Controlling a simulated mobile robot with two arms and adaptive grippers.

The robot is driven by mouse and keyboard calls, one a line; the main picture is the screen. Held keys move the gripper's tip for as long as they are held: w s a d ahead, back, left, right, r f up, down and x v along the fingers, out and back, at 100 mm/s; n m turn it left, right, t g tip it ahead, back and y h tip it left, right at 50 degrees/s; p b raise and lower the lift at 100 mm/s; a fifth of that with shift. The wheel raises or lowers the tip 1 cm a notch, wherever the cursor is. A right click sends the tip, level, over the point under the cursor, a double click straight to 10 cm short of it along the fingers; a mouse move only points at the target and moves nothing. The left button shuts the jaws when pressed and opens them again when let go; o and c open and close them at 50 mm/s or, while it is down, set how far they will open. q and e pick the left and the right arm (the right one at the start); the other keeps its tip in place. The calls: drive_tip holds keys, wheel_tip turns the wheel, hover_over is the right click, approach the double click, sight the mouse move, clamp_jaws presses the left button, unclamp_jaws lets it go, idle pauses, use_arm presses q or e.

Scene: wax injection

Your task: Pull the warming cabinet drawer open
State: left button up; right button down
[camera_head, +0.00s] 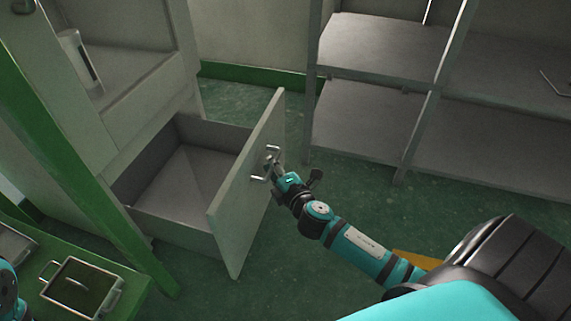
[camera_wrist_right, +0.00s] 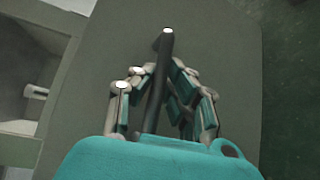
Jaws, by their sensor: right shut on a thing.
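The warming cabinet (camera_head: 150,105) stands at the left in the head view. Its drawer (camera_head: 190,185) is pulled well out, and its inside looks empty. The drawer front (camera_head: 242,195) carries a metal bar handle (camera_head: 259,178). My right gripper (camera_head: 275,168) is at that handle. In the right wrist view the handle (camera_wrist_right: 158,85) runs between the fingers of my right gripper (camera_wrist_right: 160,90), which is shut on it, with the drawer front (camera_wrist_right: 90,75) behind. A small part of my left arm shows at the lower left edge of the head view; its gripper is out of view.
A grey shelf unit (camera_head: 365,118) stands right of the drawer, with a gap of green floor (camera_head: 330,195) between. A green table (camera_head: 50,310) with a handled tray (camera_head: 112,300) is at the lower left. A white container (camera_head: 80,62) stands in the cabinet's upper opening.

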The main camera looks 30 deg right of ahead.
drive_tip(key=shift+w+a+r, duration=0.1)
drive_tip(key=shift+w, duration=0.05)
drive_tip(key=c, duration=1.3)
unclamp_jaws()
drive_tip(key=shift+c, duration=0.2)
drive_tip(key=s+a+r, duration=0.1)
drive_tip(key=s, duration=1.1)
drive_tip(key=shift+r, duration=0.3)
